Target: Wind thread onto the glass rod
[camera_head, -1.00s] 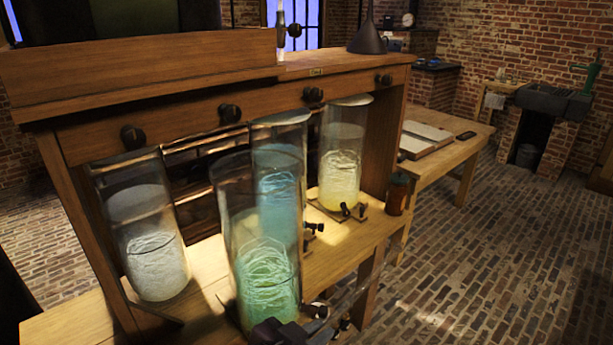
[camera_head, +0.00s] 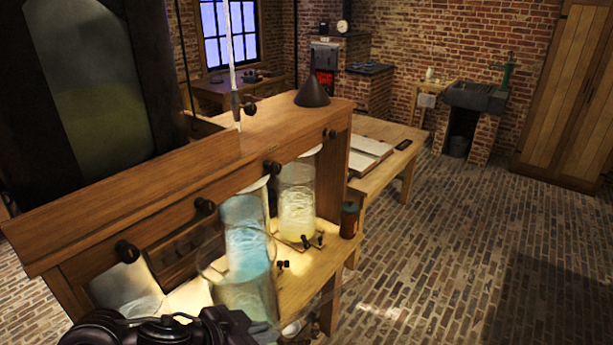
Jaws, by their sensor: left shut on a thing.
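My left gripper (camera_head: 262,332) is at the bottom edge, just in front of the front glass jar (camera_head: 246,300). It is shut; a faint clear streak running right from its fingers looks like the glass rod, though it is hard to make out. The front jar holds pale greenish liquid, and its lower part is cut off by my gripper. Behind it stand a blue-tinted jar (camera_head: 245,235), a yellowish jar (camera_head: 297,205) and, at left, a whitish jar (camera_head: 128,290). No thread can be told on the rod. My right gripper is out of view.
The wooden cabinet (camera_head: 200,175) with black knobs overhangs the jars. A brown bottle (camera_head: 349,220) stands at the shelf's right end, near small black taps (camera_head: 310,242). The brick floor at right is clear.

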